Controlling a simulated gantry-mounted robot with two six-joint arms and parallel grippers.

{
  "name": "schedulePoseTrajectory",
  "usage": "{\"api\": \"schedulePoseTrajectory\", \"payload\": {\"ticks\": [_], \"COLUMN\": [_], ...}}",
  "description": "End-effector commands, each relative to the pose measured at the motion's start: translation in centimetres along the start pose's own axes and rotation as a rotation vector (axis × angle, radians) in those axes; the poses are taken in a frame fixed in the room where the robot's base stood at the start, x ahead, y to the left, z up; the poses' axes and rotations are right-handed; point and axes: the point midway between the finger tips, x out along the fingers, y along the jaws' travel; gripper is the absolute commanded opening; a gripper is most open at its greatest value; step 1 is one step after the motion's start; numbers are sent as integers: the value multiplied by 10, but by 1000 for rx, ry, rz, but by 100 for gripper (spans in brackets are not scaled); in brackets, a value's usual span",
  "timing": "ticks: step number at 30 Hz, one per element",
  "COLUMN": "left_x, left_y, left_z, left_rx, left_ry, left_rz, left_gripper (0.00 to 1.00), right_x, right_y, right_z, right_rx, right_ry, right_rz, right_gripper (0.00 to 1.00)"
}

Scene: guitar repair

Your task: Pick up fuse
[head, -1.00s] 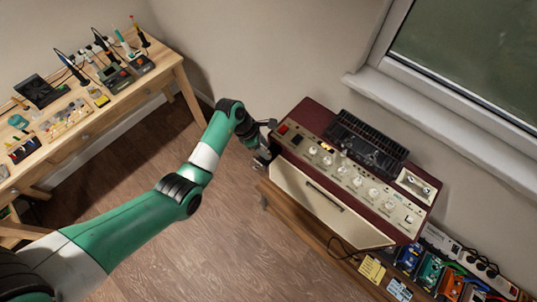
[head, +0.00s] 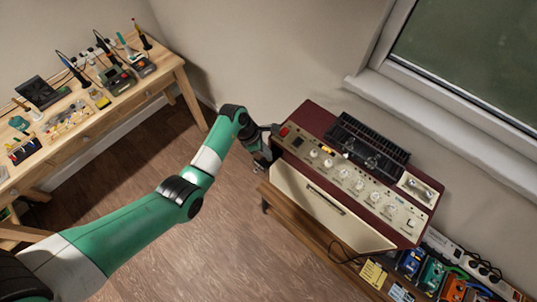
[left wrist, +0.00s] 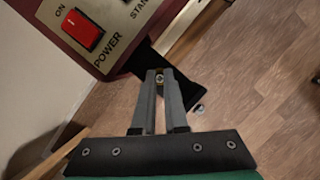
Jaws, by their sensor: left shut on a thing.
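My left gripper (head: 268,148) is at the left end of the maroon amplifier (head: 328,170), by its upper left corner. In the left wrist view its two grey fingers (left wrist: 160,80) come together at the tips. They are shut on a small round metallic end, which looks like the fuse (left wrist: 159,79). Most of the fuse is hidden between the fingers. The amplifier's panel with the red power switch (left wrist: 83,31) is just beyond the fingers, at the upper left. My right gripper is out of view.
The amplifier stands on a low wooden shelf (head: 318,243) against the wall. Pedals (head: 432,274) and a power strip (head: 458,253) lie to its right. A wooden workbench (head: 93,122) with tools is at the left. Open floor lies between.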

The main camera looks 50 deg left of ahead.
Motion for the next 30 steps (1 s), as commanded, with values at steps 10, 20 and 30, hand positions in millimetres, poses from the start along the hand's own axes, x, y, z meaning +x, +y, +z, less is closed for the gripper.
{"api": "schedulePoseTrajectory", "payload": {"ticks": [10, 20, 30], "left_x": [-28, -97, -132], "left_y": [1, -60, -129], "left_z": [12, 25, 23], "left_rx": [2, 2, 0], "left_ry": [-2, 0, 1], "left_rz": [3, 0, -3], "left_gripper": [0, 0, 0], "right_x": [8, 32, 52], "right_y": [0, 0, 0], "right_z": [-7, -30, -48], "right_rx": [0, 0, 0], "right_ry": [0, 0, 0], "right_rz": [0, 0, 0], "right_gripper": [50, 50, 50]}}
